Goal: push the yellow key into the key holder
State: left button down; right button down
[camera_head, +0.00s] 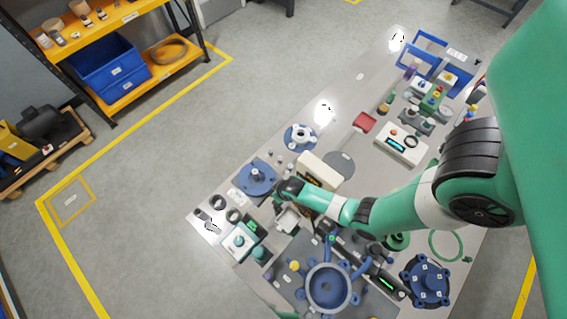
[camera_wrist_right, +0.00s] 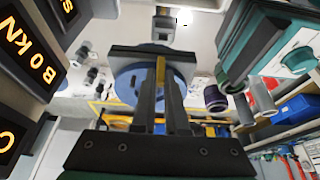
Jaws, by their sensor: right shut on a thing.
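My right arm reaches in from the right in the head view, over the near left part of the table. Its gripper (camera_wrist_right: 160,85) shows in the right wrist view with its fingers close together. They are shut on a narrow yellow piece (camera_wrist_right: 161,70), which looks like the yellow key. A dark, flat block (camera_wrist_right: 122,52) lies just past the fingertips, with a blue round part behind it. I cannot tell whether the key touches this block or whether it is the key holder. In the head view the key is too small or hidden. My left gripper is not in view.
A blue flange (camera_head: 257,176) and black rings (camera_head: 218,202) lie left of the arm. A blue ring-shaped housing (camera_head: 329,287) and a blue bolted cover (camera_head: 428,281) stand at the near side. A white box with a display (camera_head: 401,145) stands farther right.

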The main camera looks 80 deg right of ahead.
jog(key=shift+a, duration=0.1)
jog(key=shift+f, duration=0.15)
notch_tip(320, 180, down, 4)
jog(key=b, duration=0.4)
jog(key=shift+f+b, duration=0.35)
jog(key=shift+f, duration=0.05)
dwell(0.9)
jog(key=c, duration=0.9)
grip_release()
jog(key=shift+o, duration=0.2)
notch_tip(320, 180, up, 5)
jog(key=p, duration=0.5)
jog(key=shift+r, duration=0.1)
jog(key=shift+a, duration=0.1)
